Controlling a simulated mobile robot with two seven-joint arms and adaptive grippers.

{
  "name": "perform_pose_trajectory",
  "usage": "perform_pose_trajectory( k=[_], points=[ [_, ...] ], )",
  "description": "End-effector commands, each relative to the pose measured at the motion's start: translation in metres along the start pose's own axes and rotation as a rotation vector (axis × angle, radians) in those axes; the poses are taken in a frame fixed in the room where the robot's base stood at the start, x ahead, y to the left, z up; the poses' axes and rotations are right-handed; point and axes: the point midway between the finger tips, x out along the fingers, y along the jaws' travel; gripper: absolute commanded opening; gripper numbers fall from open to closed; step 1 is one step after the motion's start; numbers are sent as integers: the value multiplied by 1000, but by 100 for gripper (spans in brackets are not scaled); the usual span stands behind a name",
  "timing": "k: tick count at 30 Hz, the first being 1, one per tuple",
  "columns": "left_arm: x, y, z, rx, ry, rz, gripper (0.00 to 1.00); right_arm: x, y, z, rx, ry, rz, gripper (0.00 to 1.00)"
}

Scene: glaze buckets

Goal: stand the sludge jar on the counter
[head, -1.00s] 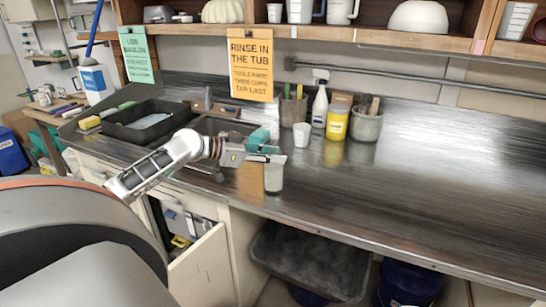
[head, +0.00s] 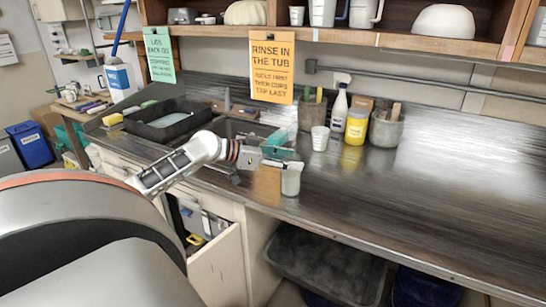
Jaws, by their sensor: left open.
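A small clear jar (head: 291,182) with pale grey contents, which looks like the sludge jar, stands upright on the dark counter (head: 400,205) near its front edge. My left gripper (head: 287,163), with teal parts, is open at the jar's top. The fingers overlap the jar's rim in the head view, and I cannot tell whether they touch it. My right gripper is not in view.
A white cup (head: 320,138), spray bottle (head: 339,108), yellow jar (head: 356,126) and tool crock (head: 386,128) stand behind. A sink (head: 240,128) and black tub (head: 168,120) lie left. The counter's right side is clear.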

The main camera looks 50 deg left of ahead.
Motion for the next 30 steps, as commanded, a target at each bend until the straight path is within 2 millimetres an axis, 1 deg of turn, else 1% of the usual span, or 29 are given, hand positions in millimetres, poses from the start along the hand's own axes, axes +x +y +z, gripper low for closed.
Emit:
perform_pose_trajectory(
  k=[5, 15, 18, 21, 24, 30],
  points=[
    [-22, 0, 2, 0, -3, 0, 50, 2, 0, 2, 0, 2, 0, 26],
    [-78, 0, 1, -1, 0, 0, 50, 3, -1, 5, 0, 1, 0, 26],
    [-92, 0, 1, -1, 0, -1, 50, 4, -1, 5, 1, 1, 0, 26],
    [-104, 0, 0, -1, 0, -1, 50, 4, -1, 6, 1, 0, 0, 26],
    [-110, 0, 0, 0, 1, 0, 50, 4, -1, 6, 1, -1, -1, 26],
    [-114, 0, 0, 0, 0, 0, 50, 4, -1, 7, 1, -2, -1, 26]
  ],
)
